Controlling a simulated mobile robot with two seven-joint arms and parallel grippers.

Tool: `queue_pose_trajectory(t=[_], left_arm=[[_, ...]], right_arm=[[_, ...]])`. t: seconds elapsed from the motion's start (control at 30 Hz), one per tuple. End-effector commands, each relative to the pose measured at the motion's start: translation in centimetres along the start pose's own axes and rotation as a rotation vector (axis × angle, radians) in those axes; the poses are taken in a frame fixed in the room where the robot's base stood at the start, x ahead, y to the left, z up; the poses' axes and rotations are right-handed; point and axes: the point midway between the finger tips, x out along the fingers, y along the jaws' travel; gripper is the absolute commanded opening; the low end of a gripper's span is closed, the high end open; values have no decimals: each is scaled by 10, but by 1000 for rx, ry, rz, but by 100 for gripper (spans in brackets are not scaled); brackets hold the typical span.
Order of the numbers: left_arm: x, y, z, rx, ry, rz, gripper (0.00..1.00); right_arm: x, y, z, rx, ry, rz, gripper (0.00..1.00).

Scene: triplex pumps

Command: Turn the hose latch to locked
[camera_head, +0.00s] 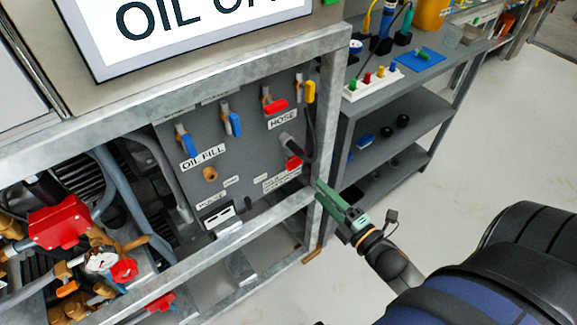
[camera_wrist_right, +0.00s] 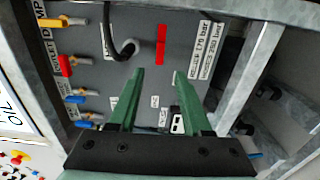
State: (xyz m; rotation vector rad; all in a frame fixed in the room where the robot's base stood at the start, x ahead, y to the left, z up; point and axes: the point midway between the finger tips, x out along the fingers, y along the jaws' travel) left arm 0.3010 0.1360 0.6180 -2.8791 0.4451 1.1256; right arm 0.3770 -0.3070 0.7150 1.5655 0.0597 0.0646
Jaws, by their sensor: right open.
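The hose latch (camera_head: 293,162) is a small red handle on the grey panel, beside the end of the black hose (camera_head: 311,135). In the right wrist view the latch (camera_wrist_right: 160,45) is an upright red bar just right of the hose end (camera_wrist_right: 128,50). My right gripper (camera_head: 319,186) has green fingers and is by the frame's corner post, below and right of the latch. In the wrist view the right gripper (camera_wrist_right: 157,73) is open and empty, its fingers pointing at the panel with the latch beyond the tips, apart from them. My left gripper is out of view.
A metal post (camera_head: 330,110) and lower rail (camera_head: 270,212) frame the panel. Red, blue and yellow valve handles (camera_head: 275,106) sit above the latch. A grey shelf table (camera_head: 420,90) stands behind on the right. The floor at right is clear.

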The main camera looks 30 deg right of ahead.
Motion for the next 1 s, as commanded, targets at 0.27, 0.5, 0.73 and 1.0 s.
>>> queue_pose_trajectory(t=[0.27,0.5,0.73,1.0], left_arm=[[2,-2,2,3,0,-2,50],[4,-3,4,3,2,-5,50],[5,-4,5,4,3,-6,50],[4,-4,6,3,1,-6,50]], right_arm=[[48,1,0,2,1,3,49],[91,0,0,3,1,1,49],[115,0,0,5,0,-1,49],[120,0,0,5,-1,-3,49]])
